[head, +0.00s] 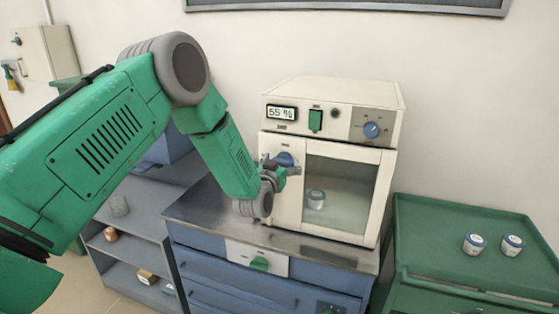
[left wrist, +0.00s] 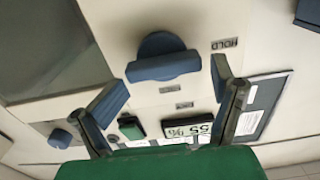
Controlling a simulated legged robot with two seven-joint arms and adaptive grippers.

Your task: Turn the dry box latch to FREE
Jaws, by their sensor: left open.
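The dry box (head: 289,205) is a cream cabinet with a glass door, standing on a steel-topped bench. Its latch (head: 286,159) is a blue knob on the left of the door front. In the left wrist view the latch (left wrist: 163,58) shows a raised bar lying nearly crosswise, with a HOLD label (left wrist: 224,43) beside its right end. No FREE label is readable. My left gripper (head: 279,172) is at the latch; its open fingers (left wrist: 166,85) show either side of the knob's lower part, with gaps and nothing between the pads. My right gripper is out of view.
The upper panel has a humidity display (head: 281,113), a green switch (head: 316,121) and a blue dial (head: 372,130). A jar (head: 316,200) shows behind the glass. A green cart (head: 450,225) with two jars is at right; a grey shelf (head: 125,245) is at left.

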